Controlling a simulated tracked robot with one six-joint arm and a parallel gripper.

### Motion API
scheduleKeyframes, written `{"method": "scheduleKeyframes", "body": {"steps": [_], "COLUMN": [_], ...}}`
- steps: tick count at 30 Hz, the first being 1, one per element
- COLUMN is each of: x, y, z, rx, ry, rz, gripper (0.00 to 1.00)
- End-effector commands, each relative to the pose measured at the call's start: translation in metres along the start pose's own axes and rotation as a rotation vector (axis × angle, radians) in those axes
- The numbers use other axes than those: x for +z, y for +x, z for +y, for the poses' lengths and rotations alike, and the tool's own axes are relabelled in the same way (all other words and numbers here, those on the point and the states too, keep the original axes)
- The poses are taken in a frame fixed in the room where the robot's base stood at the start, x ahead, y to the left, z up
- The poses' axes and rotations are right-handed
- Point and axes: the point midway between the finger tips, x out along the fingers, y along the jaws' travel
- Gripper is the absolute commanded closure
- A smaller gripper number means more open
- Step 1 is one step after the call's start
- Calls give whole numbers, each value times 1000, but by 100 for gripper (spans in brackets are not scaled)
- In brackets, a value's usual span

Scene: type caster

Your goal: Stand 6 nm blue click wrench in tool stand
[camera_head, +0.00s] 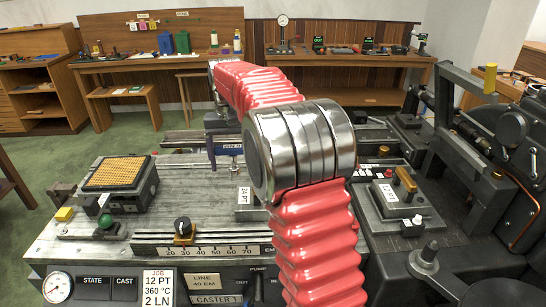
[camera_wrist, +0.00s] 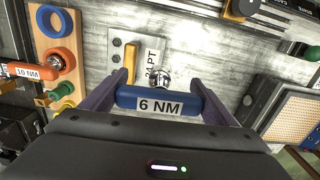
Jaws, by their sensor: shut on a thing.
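The blue click wrench (camera_wrist: 158,103) with a white "6 NM" label lies across between my fingers in the wrist view. My gripper (camera_wrist: 160,88) is shut on its handle. A round metal end of the wrench shows just beyond the handle. In the head view, a bit of the blue wrench (camera_head: 229,149) shows beside my red arm, above the machine top. A wooden board with blue, orange and green rings, seemingly the tool stand (camera_wrist: 72,85), is at the left of the wrist view, apart from the held wrench. My arm may hide it in the head view.
An orange wrench (camera_wrist: 33,71) labelled "10 NM" is at the orange ring. A "24 PT" block (camera_wrist: 124,50) with a yellow bar lies below the gripper. An orange-topped grid box (camera_head: 116,173) sits at the left of the machine top (camera_head: 190,185).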

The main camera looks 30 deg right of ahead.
Motion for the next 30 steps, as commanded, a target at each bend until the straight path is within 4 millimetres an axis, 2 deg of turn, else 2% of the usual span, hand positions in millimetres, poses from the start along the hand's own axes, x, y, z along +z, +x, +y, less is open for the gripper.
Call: {"method": "scheduleKeyframes", "body": {"steps": [1,3,6,9,13,30], "x": [4,10,17,23,26,26], "y": [1,2,2,3,3,3], "z": [-23,-48,-78,-96,-104,-105], "rx": [0,0,0,0,0,0], "ry": [-30,-61,-96,-118,-127,-129], "rz": [0,0,0,0,0,0], "gripper": [60,60,60,60,60,60]}}
